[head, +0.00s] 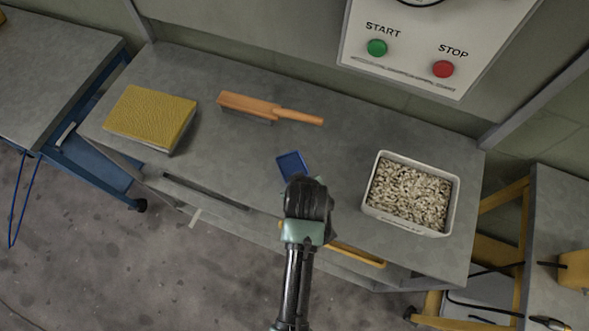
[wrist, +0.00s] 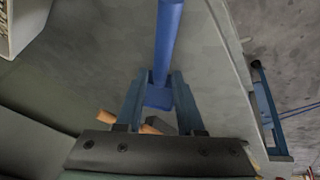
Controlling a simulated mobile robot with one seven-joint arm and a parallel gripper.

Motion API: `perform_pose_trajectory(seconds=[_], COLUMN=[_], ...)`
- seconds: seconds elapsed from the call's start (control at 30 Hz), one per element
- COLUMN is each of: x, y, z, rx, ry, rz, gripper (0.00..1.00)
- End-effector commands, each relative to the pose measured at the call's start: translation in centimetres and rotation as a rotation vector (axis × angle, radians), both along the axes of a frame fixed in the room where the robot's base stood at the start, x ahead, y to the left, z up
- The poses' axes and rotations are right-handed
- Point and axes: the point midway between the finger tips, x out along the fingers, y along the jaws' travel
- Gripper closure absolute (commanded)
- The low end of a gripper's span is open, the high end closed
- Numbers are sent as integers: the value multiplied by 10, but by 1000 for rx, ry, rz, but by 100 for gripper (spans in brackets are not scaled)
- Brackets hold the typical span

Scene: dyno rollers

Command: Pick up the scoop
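The blue scoop lies on the grey workbench. In the head view its flat blue pan (head: 292,166) shows just beyond my gripper, and my arm hides the rest. In the wrist view its long blue handle (wrist: 169,40) runs from the top edge down to the fingertips. My gripper (wrist: 160,82) is at the scoop, with its two fingers apart on either side of the blue part. A clear grip on it does not show. In the head view my wrist hides the fingers.
A white tray of pale pieces (head: 376,206) stands to the right. An orange brush (head: 262,106) and a yellow-topped block (head: 150,113) lie to the left and back. A panel with START and STOP buttons (head: 410,75) hangs behind. The bench (head: 225,170) is clear left of the scoop.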

Motion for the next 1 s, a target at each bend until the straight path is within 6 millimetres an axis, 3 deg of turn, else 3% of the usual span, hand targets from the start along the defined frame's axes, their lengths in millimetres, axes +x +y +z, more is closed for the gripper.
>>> perform_pose_trajectory(seconds=[0.2, 0.47, 0.7, 1.0], x=[9, 9, 9, 9], y=[0, 0, 0, 0], z=[-18, -20, -20, -19], rx=[0, 0, 0, 0], ry=[0, 0, 0, -1], rz=[0, 0, 0, 0], gripper=[63, 63, 100, 100])
